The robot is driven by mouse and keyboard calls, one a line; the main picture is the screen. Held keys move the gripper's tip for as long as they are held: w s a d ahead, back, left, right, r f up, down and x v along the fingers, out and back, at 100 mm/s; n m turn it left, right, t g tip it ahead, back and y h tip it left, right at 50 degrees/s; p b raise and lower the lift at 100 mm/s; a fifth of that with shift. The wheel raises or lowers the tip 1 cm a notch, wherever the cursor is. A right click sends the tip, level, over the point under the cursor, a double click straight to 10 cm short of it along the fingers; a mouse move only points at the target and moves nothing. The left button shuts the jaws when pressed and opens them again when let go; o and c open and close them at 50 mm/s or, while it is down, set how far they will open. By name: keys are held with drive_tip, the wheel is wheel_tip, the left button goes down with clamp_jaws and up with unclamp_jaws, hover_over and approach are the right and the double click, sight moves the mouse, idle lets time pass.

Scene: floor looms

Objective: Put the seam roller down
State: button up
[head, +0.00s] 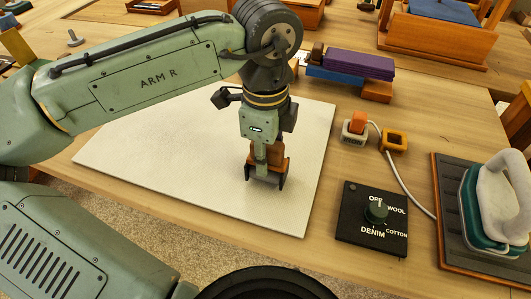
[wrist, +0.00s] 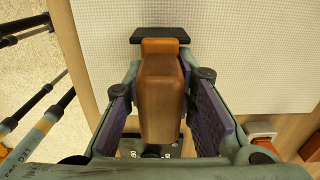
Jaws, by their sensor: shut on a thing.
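The seam roller (wrist: 160,95) has a brown wooden body, and it sits between the two purple finger pads in the wrist view. My gripper (head: 265,178) is shut on it, pointing down over the right part of a white board (head: 180,150). In the head view only a little of the brown roller (head: 278,163) shows behind the fingers. Its lower end is hidden, so I cannot tell whether it touches the board.
Right of the board are a black dial panel (head: 357,235), an orange switch on a white base (head: 354,128) and an orange holder (head: 394,140). A teal iron (head: 480,225) stands on a dark pad at far right. Purple and blue blocks (head: 350,65) lie behind. The board's left part is clear.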

drive_tip(key=shift+f, duration=0.15)
drive_tip(key=o, duration=1)
wheel_tip(320, 180, up, 12)
drive_tip(key=shift+r, duration=0.15)
idle(0.3)
